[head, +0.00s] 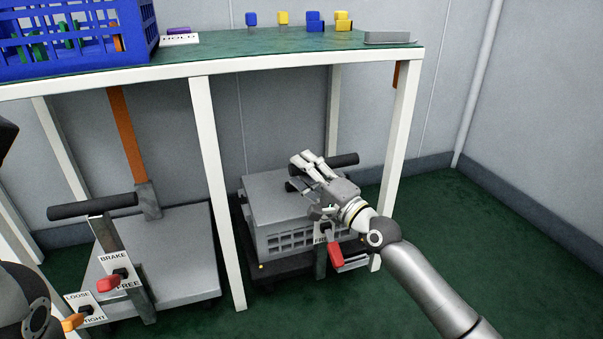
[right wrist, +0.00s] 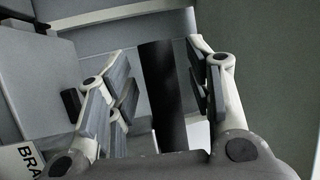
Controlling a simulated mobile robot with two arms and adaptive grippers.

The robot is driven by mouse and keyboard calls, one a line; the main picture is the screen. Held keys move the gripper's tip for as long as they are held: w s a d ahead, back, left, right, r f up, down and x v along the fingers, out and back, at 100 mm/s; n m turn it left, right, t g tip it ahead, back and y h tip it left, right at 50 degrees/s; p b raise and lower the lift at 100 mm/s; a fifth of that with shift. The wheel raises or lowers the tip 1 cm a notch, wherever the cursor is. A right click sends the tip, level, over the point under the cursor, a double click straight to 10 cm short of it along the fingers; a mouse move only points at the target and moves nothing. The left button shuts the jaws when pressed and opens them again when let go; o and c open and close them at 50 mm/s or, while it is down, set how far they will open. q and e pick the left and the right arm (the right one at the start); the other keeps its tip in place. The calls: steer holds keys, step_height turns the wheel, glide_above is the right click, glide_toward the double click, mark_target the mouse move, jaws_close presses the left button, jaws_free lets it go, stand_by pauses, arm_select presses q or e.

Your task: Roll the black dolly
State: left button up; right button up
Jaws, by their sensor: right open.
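The black dolly (head: 268,284) stands on the floor under the right part of the table, with a grey crate (head: 275,240) on it. Its black handle bar (head: 343,160) is above the crate. My right gripper (head: 306,163) is open at the handle. In the right wrist view, the black bar (right wrist: 162,95) stands between the two open fingers (right wrist: 160,85), with a gap on each side. The dolly's red lever (head: 336,256) points down beside a label reading FREE; part of the label is hidden by my wrist. My left gripper is not in view.
A grey-decked cart (head: 180,250) with its own handle and BRAKE/FREE lever stands left, beyond a white table leg (head: 218,190). Another leg (head: 400,130) stands right of the dolly. The tabletop (head: 220,47) carries a blue basket (head: 75,35) and small blocks. The right floor is clear.

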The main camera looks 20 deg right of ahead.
steer(key=shift+w+a+r, duration=0.1)
steer(key=shift+w+a, duration=0.15)
steer(key=shift+w, duration=0.3)
jaws_close()
